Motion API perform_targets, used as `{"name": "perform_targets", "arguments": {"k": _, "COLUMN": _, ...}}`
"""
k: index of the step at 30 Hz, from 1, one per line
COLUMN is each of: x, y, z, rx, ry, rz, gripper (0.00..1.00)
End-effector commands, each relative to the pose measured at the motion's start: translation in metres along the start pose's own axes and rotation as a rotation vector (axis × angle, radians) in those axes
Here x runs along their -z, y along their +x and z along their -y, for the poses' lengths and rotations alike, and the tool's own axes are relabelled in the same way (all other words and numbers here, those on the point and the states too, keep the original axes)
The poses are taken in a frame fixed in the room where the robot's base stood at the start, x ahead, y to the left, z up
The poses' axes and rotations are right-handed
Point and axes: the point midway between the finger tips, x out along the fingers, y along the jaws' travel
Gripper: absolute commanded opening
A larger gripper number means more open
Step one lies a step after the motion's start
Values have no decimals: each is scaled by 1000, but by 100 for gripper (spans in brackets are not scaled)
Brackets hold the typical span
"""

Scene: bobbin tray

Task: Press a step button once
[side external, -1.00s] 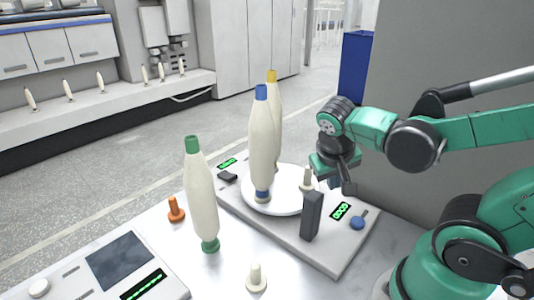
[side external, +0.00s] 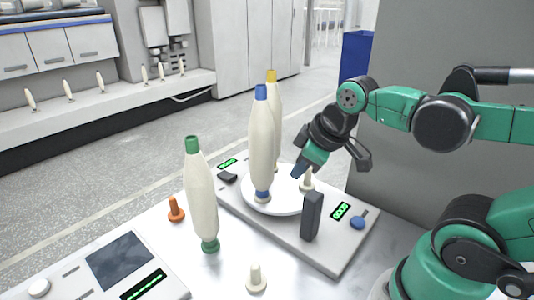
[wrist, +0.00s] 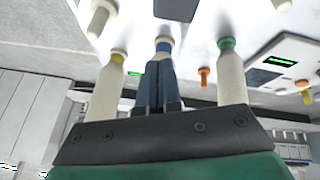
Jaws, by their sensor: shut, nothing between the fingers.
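A grey base unit (side external: 335,258) carries a white round plate (side external: 287,203). A blue round button (side external: 358,222) sits at its right end beside a green display (side external: 341,211), and a dark button (side external: 228,177) sits at its left end by another display. A blue-tipped bobbin (side external: 262,140) and a yellow-tipped bobbin (side external: 274,115) stand on the plate. My gripper (side external: 298,171) is shut and empty, tilted down to the left, above the plate near a cream peg (side external: 306,182). In the wrist view its blue fingers (wrist: 160,86) are together, partly hiding the blue-tipped bobbin (wrist: 165,44).
A green-tipped bobbin (side external: 200,195) stands on the table in front, with an orange peg (side external: 175,209) and a cream peg (side external: 256,279) near it. A dark upright block (side external: 311,216) rises from the base unit. A control panel (side external: 75,285) lies at front left.

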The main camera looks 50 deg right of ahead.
Motion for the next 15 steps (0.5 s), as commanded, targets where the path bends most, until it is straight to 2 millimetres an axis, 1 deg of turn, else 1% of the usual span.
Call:
{"name": "perform_targets", "arguments": {"k": 1, "x": -6, "y": -3, "z": -9, "rx": -2, "ry": -78, "rz": 40, "gripper": 0}}
{"name": "perform_targets", "arguments": {"k": 6, "x": -31, "y": -17, "z": -32, "rx": 57, "ry": -417, "rz": 175, "gripper": 0}}
{"name": "perform_targets", "arguments": {"k": 10, "x": -50, "y": -30, "z": -45, "rx": 151, "ry": -667, "rz": 249, "gripper": 0}}
{"name": "perform_targets", "arguments": {"k": 15, "x": -72, "y": -50, "z": -56, "rx": 299, "ry": -952, "rz": 285, "gripper": 0}}
